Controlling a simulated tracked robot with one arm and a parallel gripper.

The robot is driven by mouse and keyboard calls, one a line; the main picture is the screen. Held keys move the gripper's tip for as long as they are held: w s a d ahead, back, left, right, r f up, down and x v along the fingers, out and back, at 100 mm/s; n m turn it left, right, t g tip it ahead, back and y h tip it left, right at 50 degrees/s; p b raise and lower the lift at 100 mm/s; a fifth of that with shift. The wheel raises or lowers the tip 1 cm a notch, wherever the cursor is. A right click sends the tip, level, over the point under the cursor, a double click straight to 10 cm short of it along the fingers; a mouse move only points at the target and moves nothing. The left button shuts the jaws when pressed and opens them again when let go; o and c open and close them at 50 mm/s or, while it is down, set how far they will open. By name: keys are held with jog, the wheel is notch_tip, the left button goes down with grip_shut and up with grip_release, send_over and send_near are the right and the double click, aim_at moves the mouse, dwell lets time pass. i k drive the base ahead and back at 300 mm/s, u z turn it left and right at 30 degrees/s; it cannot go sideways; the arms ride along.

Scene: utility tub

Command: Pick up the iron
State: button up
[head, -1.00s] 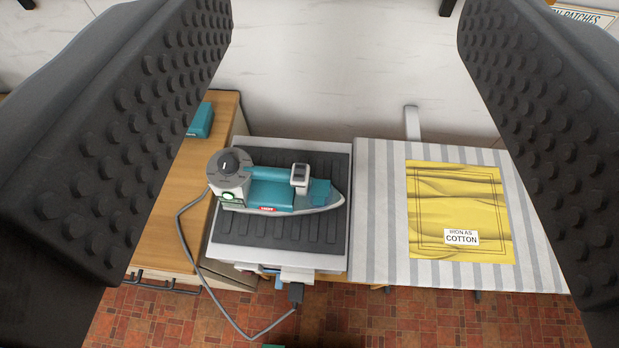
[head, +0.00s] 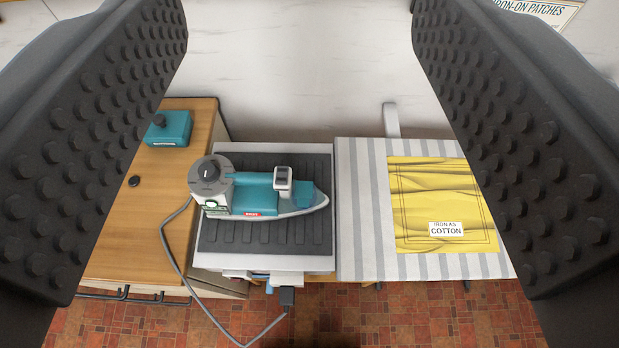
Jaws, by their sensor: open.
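The teal and grey iron (head: 262,200) lies on a dark ribbed rest (head: 265,240) with a pale frame, left of the picture's middle. Its grey dial end is at the left and its pointed tip at the right. A grey cord runs from the dial end down to a dark plug at the front of the rest. My gripper (head: 300,110) is open and empty, its two dark studded fingers wide apart at the left and right. The iron shows between the fingers, apart from both.
A striped ironing board (head: 365,220) with a yellow cloth (head: 440,205) labelled "iron as cotton" adjoins the rest at the right. A wooden cabinet top (head: 155,225) with a teal box (head: 168,129) is at the left. A pale wall stands behind; red tiles cover the floor.

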aim_at(236, 196)
jog(key=u, duration=1.2)
jog(key=k, duration=0.75)
jog(key=z, duration=0.7)
jog(key=i, duration=1)
jog(key=u, duration=0.05)
